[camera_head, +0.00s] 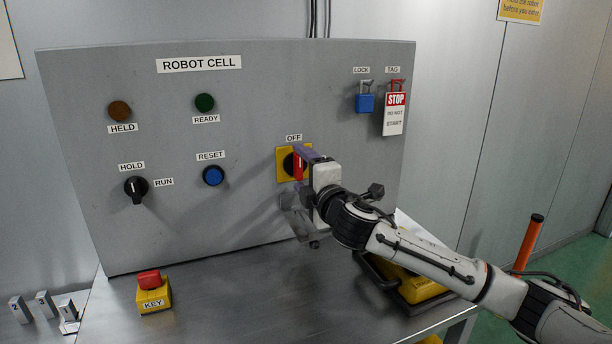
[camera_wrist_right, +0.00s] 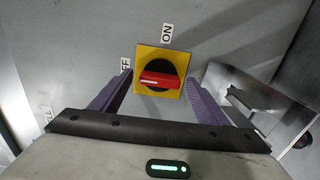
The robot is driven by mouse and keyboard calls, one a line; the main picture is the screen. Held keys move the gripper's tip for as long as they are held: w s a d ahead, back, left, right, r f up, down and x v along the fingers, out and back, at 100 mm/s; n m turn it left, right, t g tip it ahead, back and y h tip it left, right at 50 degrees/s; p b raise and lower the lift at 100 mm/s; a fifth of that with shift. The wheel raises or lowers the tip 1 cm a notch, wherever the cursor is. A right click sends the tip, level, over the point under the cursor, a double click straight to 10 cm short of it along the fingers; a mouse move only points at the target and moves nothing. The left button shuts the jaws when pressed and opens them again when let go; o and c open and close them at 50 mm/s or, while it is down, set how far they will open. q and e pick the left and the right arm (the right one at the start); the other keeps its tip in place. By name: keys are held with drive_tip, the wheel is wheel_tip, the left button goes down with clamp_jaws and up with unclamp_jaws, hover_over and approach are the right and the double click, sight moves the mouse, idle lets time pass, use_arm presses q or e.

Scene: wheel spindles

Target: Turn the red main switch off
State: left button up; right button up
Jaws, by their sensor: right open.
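The main switch has a red handle (camera_head: 298,167) on a yellow plate (camera_head: 281,164), on the grey panel under the OFF label. In the right wrist view the red handle (camera_wrist_right: 160,79) lies across the yellow plate (camera_wrist_right: 171,55), its white mark at the end towards the partly hidden OFF label. The ON label (camera_wrist_right: 167,33) stands along another side. In the head view the handle is upright. My right gripper (camera_head: 297,176) is open at the switch, its purple fingers on either side of the handle; contact cannot be told. My left gripper is out of view.
A black HOLD/RUN selector (camera_head: 136,188) and a blue RESET button (camera_head: 213,176) are left on the panel. A blue padlock (camera_head: 365,102) and red STOP tag (camera_head: 395,115) hang upper right. A yellow KEY block (camera_head: 153,297) stands on the metal table (camera_head: 235,300).

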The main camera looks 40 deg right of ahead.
drive_tip(key=b+v, duration=0.2)
drive_tip(key=v, duration=0.8)
drive_tip(key=shift+s+d, duration=0.1)
